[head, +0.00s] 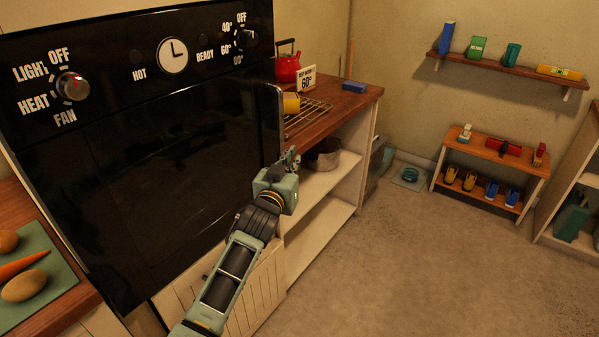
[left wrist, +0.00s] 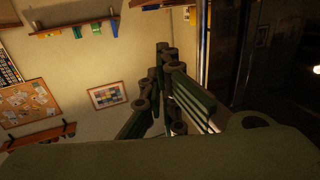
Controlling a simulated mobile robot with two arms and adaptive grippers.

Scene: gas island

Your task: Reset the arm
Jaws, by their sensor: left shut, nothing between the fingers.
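My left arm reaches in from the bottom of the head view. Its gripper (head: 291,158) is at the right edge of the black oven (head: 150,150), in front of the open shelf unit. The gripper is shut and empty. In the left wrist view the fingers (left wrist: 165,75) rise together in the middle with nothing between them. I cannot tell whether the fingers touch the oven edge. My right gripper is not in view.
A wooden counter (head: 345,98) with a red kettle (head: 288,66), a wire rack and a sign lies beyond the oven. A pot (head: 324,155) sits on the shelf below. A green board (head: 38,275) with vegetables lies at left. Open floor (head: 410,265) spreads at right.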

